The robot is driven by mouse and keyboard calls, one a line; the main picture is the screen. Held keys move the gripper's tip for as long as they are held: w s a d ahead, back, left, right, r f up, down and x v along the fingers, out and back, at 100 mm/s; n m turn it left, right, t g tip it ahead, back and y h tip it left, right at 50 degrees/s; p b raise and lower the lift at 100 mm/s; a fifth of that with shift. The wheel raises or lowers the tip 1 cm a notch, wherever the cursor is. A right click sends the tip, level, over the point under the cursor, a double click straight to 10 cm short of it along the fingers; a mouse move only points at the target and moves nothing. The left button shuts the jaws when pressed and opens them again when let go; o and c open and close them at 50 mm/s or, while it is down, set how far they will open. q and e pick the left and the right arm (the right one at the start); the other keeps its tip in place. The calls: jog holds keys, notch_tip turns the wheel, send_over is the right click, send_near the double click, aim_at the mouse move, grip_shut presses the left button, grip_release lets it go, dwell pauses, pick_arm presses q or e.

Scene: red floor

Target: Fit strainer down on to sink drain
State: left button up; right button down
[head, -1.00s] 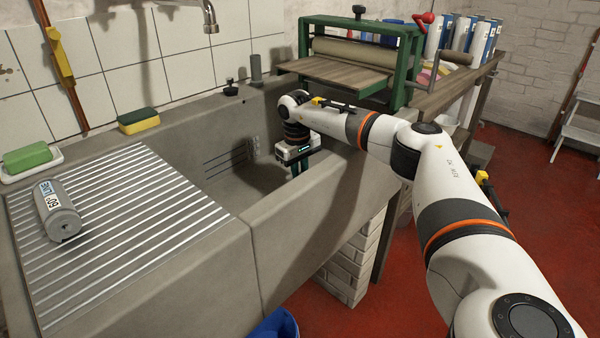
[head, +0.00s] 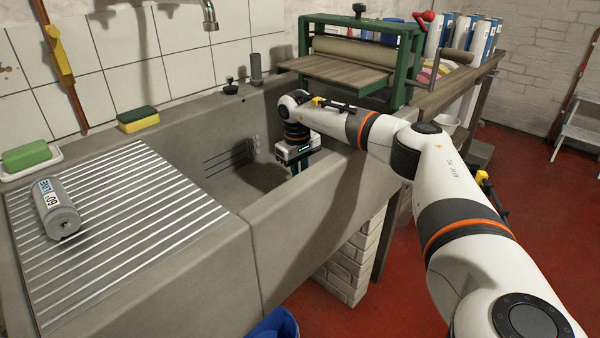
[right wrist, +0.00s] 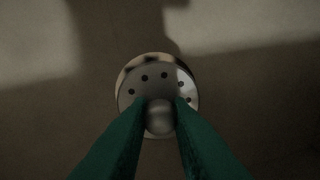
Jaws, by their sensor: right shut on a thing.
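The strainer (right wrist: 160,78) shows in the right wrist view as a round metal disc with small dark holes and a rounded knob. My right gripper (right wrist: 160,108) is shut on the strainer's knob, one green finger on each side. In the head view my right arm reaches down into the stone sink (head: 245,231), and the gripper's lower end and the strainer are hidden behind the sink's front wall. The drain is not visible in either view. I cannot tell whether the strainer touches the sink floor. My left gripper is not in view.
A ribbed draining board (head: 120,225) lies left of the basin with a grey cylinder (head: 56,208) on it. A sponge (head: 138,119) and green soap (head: 28,156) sit on the back ledge. A green-framed roller press (head: 360,55) stands right of the sink.

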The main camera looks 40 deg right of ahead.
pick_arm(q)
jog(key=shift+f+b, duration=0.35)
pick_arm(e)
jog(key=shift+f, duration=0.8)
